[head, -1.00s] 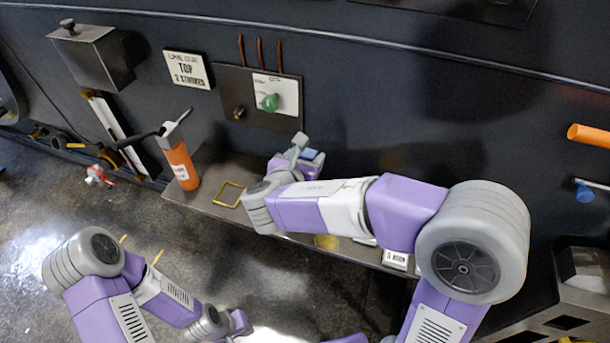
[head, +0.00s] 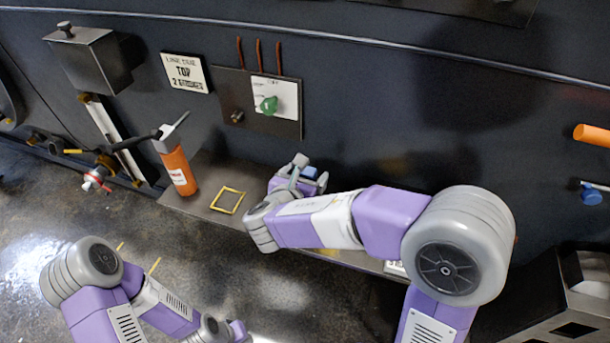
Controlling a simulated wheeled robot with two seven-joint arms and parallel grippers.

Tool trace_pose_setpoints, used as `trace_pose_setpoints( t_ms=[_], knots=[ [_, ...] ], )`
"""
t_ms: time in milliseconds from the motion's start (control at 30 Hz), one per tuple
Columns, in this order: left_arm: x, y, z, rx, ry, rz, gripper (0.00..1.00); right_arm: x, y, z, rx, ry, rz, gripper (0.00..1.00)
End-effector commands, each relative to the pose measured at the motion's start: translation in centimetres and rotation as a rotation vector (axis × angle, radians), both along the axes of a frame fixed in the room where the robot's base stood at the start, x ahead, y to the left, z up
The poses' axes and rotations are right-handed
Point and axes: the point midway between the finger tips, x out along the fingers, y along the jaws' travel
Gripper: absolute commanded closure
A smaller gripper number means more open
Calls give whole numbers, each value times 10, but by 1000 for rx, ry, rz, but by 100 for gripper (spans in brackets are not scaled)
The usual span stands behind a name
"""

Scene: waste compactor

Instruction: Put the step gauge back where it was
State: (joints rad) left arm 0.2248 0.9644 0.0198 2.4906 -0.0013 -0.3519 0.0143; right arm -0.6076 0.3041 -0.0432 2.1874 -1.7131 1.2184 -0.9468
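I cannot pick out the step gauge for certain. My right gripper (head: 300,172) is over the back of the metal shelf (head: 205,172), near the wall, and mostly hidden behind its own wrist. Small grey and blue shapes show at it, but I cannot tell whether they are finger parts or a held piece. An empty yellow square outline (head: 228,201) lies on the shelf to the left of the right wrist. My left arm is low at the left, over the floor, and its gripper (head: 238,330) shows only partly at the bottom edge.
An orange handle (head: 592,135) and blue knob (head: 590,195) stick out at the right.

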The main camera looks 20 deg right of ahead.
Motion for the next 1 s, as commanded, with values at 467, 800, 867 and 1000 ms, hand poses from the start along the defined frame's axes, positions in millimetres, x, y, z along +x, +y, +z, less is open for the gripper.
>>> trace_pose_setpoints(
  t_ms=[467,800,867,1000],
  knots=[
    [0,0,13,0,0,0,100,-28,20,20,1,-2,6,19],
    [0,0,27,0,0,0,100,-79,55,45,-1,-2,4,19],
    [0,0,28,0,0,0,100,-84,58,47,1,0,2,19],
    [0,0,29,0,0,0,100,-91,62,50,0,-1,1,19]
  ],
)
